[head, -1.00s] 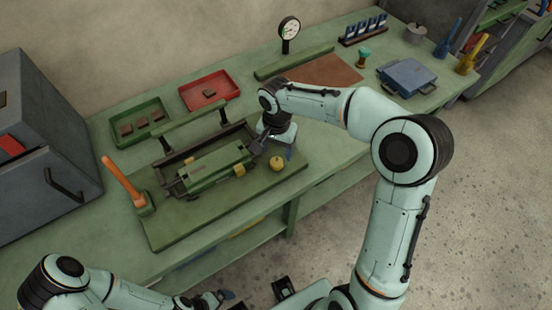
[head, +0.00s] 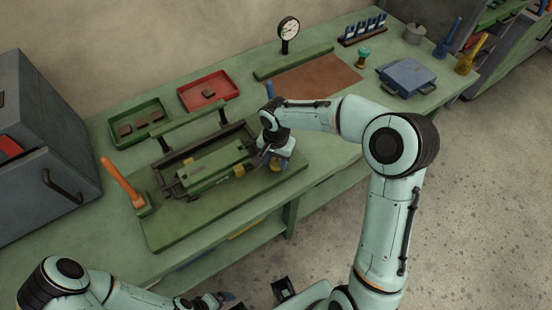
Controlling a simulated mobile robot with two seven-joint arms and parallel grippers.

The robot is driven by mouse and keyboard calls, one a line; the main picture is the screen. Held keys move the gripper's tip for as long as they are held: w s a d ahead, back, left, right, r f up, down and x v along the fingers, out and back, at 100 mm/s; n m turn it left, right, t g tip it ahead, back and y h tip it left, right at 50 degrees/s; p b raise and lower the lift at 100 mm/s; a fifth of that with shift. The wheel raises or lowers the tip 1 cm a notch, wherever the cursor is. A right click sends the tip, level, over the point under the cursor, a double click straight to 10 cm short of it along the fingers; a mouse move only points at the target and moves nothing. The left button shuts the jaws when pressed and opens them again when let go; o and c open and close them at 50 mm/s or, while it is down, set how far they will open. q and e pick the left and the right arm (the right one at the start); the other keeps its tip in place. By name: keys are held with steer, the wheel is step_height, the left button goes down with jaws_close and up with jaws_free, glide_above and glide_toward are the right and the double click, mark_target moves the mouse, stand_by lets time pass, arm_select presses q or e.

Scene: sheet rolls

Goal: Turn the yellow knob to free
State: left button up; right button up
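The yellow knob (head: 277,164) sits on the right end of the green base plate, beside the sheet roll machine (head: 215,168). My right gripper (head: 270,160) has come down over the knob and hides part of it. I cannot tell whether its fingers touch the knob or are closed around it. A smaller yellow piece (head: 239,171) shows on the machine's right front. My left gripper (head: 222,299) is low at the bottom of the view, away from the machine; its fingers are too small to read.
An orange handle (head: 122,182) leans at the machine's left. Green (head: 158,134) and red (head: 226,90) trays lie behind. A dial gauge (head: 288,30) stands at the back. A blue box (head: 407,76) is at the right. The brown mat (head: 318,76) is bare.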

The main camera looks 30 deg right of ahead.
mark_target(276, 162)
steer(key=shift+n, duration=0.4)
steer(key=n, duration=0.8)
steer(key=n+p, duration=0.1)
steer(key=n, duration=0.3)
steer(key=shift+r+n, duration=0.1)
steer(key=shift+n, duration=0.3)
arm_select(q)
steer(key=shift+w+r+p, duration=0.2)
steer(key=shift+w+r, duration=0.15)
steer(key=shift+r, duration=0.2)
steer(key=shift+w+r+p, duration=0.15)
steer(key=shift+w+r, duration=0.15)
steer(key=shift+r, duration=0.2)
arm_select(e)
steer(key=n, duration=0.4)
steer(key=shift+d, duration=0.1)
steer(key=shift+n, duration=0.3)
steer(key=o, duration=1.1)
arm_select(q)
steer(key=shift+w+r+p, duration=0.6)
steer(key=shift+r, duration=0.2)
arm_select(e)
step_height(276, 162, up, 13)
steer(key=shift+r, duration=0.15)
